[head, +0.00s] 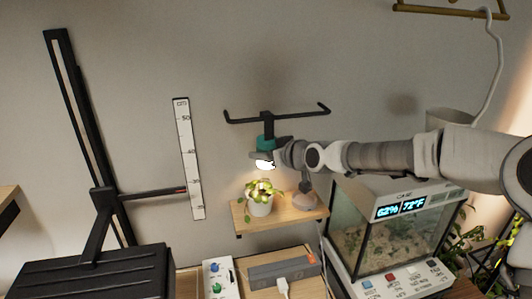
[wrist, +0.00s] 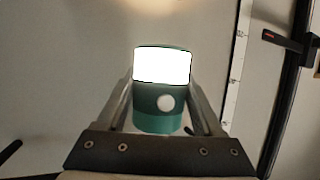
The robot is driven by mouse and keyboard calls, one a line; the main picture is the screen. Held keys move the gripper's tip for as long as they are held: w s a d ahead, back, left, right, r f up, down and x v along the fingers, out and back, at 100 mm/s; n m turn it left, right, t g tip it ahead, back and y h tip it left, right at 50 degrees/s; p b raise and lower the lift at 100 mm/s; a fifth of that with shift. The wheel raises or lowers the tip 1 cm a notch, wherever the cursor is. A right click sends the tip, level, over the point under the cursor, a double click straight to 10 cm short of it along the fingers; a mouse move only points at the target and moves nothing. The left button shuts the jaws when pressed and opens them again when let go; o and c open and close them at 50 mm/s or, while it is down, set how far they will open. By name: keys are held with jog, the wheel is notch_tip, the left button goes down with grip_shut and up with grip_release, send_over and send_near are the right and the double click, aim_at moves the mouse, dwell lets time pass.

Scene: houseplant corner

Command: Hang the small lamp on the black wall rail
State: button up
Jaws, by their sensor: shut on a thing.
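The black wall rail (head: 300,115) is a bar with upturned ends, fixed to the wall above a small shelf. The small lamp (head: 266,143) has a teal body and a glowing white lower end. My gripper (head: 264,154) is shut on the lamp and holds it upright just below the middle of the rail. In the wrist view the lamp (wrist: 160,103) sits between the two fingers, with a bright white panel and a pale round button. A black piece stands between the lamp's top and the bar. I cannot tell whether the lamp bears on the rail.
The small wooden shelf (head: 283,221) below holds a potted plant (head: 261,203). A glass terrarium (head: 385,225) stands at lower right. A white ruler (head: 188,160) and a black stand with a side arm (head: 150,193) are to the left. The wall around the rail is clear.

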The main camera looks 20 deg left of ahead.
jog(key=shift+f, duration=0.1)
jog(key=o, duration=1.6)
